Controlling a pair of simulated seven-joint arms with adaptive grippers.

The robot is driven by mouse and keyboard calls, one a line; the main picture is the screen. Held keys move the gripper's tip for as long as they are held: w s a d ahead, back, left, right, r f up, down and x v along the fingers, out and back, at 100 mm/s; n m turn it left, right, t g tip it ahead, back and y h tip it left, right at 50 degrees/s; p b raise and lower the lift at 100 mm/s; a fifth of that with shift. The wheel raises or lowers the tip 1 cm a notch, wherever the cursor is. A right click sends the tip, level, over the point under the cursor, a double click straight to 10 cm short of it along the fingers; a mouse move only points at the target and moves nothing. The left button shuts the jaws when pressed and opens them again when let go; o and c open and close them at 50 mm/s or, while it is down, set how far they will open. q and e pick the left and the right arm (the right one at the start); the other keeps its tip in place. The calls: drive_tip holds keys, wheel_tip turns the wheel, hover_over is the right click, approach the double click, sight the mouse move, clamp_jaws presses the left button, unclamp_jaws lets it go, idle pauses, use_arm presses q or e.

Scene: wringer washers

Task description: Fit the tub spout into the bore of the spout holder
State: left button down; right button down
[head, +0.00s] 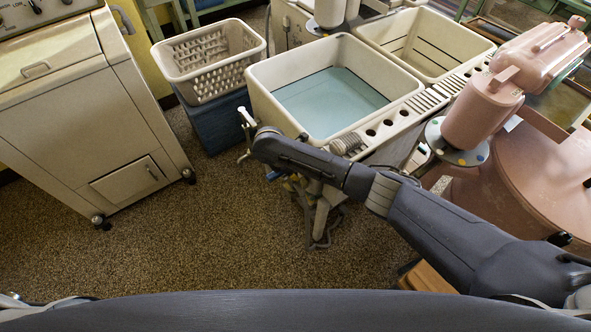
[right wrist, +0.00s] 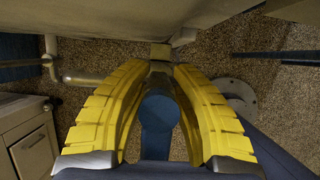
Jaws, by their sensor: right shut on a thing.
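My right gripper (right wrist: 160,75) has its yellow ribbed fingers closed around a dark piece with a round blue-grey end (right wrist: 160,112), which I take to be the tub spout. A small pale block (right wrist: 160,50) shows just past the fingertips, close to the tub wall; I cannot tell whether it is the spout holder or part of the spout. No bore shows clearly. In the head view the right gripper (head: 284,178) hangs below my wrist at the front of the tub, mostly hidden by my arm. My left gripper is not in view.
The cream tub (head: 262,100) with blue water stands ahead. A pale pipe fitting (right wrist: 85,78) is left of the fingers. A laundry basket (head: 205,85) and a cabinet (head: 90,130) stand left, a pink washer (head: 530,190) right. Carpet (head: 190,240) in front is open.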

drive_tip(key=shift+s+f, duration=0.15)
drive_tip(key=shift+f, duration=0.3)
idle(1.2)
drive_tip(key=c, duration=0.5)
unclamp_jaws()
drive_tip(key=shift+r, duration=0.15)
drive_tip(key=shift+v, duration=3.4)
